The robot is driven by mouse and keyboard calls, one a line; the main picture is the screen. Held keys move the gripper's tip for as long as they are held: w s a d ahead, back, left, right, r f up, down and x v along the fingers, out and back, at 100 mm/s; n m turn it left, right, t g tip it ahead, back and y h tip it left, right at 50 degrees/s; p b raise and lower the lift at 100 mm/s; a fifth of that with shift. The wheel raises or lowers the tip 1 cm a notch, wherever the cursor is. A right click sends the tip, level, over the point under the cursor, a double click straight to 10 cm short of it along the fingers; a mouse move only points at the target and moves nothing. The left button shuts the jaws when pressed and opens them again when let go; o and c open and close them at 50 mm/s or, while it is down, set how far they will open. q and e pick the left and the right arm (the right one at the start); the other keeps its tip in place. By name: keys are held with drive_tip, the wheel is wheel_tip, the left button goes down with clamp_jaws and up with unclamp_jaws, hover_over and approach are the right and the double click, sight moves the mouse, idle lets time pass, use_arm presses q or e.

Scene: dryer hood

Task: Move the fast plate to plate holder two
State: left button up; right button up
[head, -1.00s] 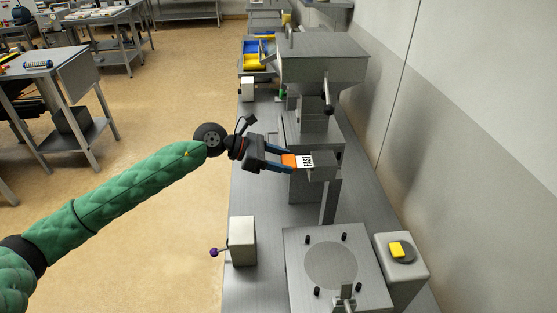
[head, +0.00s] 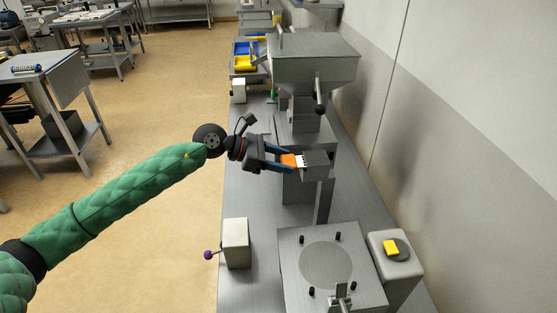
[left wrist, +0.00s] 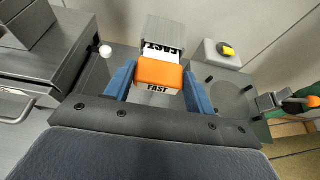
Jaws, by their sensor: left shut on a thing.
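The fast plate (head: 288,160) has an orange grip end and a white part with a FAST label. My left gripper (head: 285,159) is shut on its orange end, with a blue finger on each side. The plate's white end is at the grey block-shaped plate holder (head: 316,159) on a post, and most of the white is hidden there. In the left wrist view the orange end (left wrist: 159,74) sits between the fingers, and the white part runs into or against the holder (left wrist: 165,33). I cannot read a holder number. My right gripper is not in view.
A grey machine with a hopper (head: 314,64) stands behind the holder. In front are a flat fixture (head: 300,285) with black pegs, a box with a yellow button (head: 391,247) and a box with a purple-knobbed lever (head: 235,242). The wall is close on the right.

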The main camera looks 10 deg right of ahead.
use_arm(q)
drive_tip(key=shift+d, duration=1.15)
drive_tip(key=o, duration=1.4)
drive_tip(key=shift+c, duration=0.2)
drive_tip(key=shift+a+b, duration=0.25)
drive_tip(key=shift+b, duration=0.15)
drive_tip(key=b+v, duration=0.3)
drive_tip(key=v, duration=0.4)
drive_tip(key=shift+a+r, duration=0.15)
